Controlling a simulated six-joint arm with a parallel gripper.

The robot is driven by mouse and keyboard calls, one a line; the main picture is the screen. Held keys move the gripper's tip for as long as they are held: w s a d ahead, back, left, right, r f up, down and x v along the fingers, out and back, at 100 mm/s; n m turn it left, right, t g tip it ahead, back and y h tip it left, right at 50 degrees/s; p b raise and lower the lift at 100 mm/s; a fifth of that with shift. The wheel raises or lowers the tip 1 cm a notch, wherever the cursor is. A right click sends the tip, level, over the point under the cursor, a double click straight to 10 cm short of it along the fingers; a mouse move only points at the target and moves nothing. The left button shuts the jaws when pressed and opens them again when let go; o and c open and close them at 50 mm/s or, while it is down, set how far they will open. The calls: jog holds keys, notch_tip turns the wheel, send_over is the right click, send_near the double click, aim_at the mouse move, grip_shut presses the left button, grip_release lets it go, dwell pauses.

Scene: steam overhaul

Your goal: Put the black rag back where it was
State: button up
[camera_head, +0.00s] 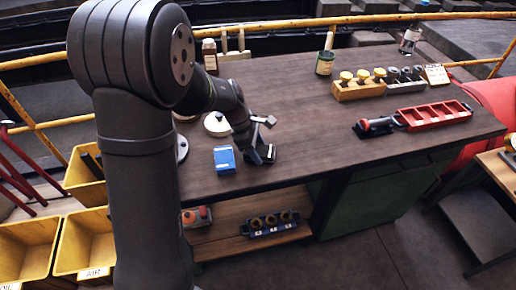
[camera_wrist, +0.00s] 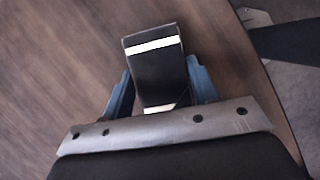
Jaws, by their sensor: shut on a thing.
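My gripper (camera_head: 260,138) is over the front left part of the dark wooden bench top (camera_head: 300,110). In the wrist view its two blue-grey fingers (camera_wrist: 160,76) are shut on the black rag (camera_wrist: 153,72), one on each side. The rag looks like a flat, dark rectangular block with a white band near its far end and a pale patch by the gripper. In the head view the rag (camera_head: 265,156) shows below the gripper near the bench's front edge. I cannot tell whether it touches the bench.
A blue block (camera_head: 224,160) lies just left of the gripper, with a white round thing (camera_head: 217,124) behind it. A red tray (camera_head: 434,115), a wooden rack with yellow knobs (camera_head: 360,87) and a green tin (camera_head: 324,66) stand right and back. The bench middle is clear.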

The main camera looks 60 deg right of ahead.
jog(key=shift+f, duration=0.2)
jog(key=shift+a+f, duration=0.2)
jog(key=shift+f, duration=0.25)
jog(key=o, duration=1)
jog(key=shift+f, duration=0.1)
jog(key=shift+c, duration=0.2)
jog(key=shift+r, duration=0.4)
jog(key=v, duration=1.2)
jog(key=shift+d+r, duration=0.2)
jog(key=shift+r, duration=0.2)
jog(key=shift+f, duration=0.15)
jog(key=x, duration=1.1)
